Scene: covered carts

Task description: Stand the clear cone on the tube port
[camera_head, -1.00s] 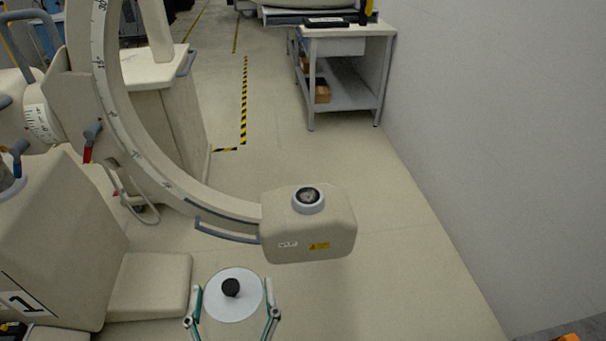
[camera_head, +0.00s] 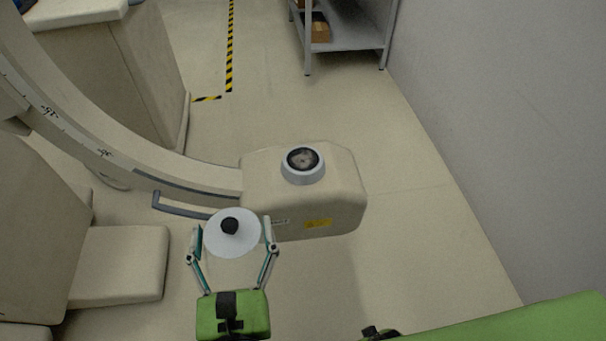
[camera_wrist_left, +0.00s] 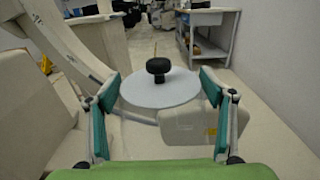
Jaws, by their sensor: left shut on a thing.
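The clear cone (camera_head: 246,241) shows from above as a pale round disc with a black knob on top. My left gripper (camera_head: 233,236) is shut on it, one finger at each side. In the left wrist view the cone (camera_wrist_left: 160,92) sits between the teal fingertips (camera_wrist_left: 166,88), its black knob upward. The tube port (camera_head: 302,176) is a grey ring with a dark centre on top of the beige box-shaped head of the curved arm. It stands to the right of and beyond the cone, apart from it in the picture. My right gripper's fingers are not seen.
The curved beige arm (camera_head: 120,153) comes in from the left and ends in the box head (camera_head: 340,200). A blue-grey handle bar (camera_head: 180,209) lies just behind the cone. A grey shelf cart (camera_head: 350,30) stands behind. Floor between box and right wall is clear.

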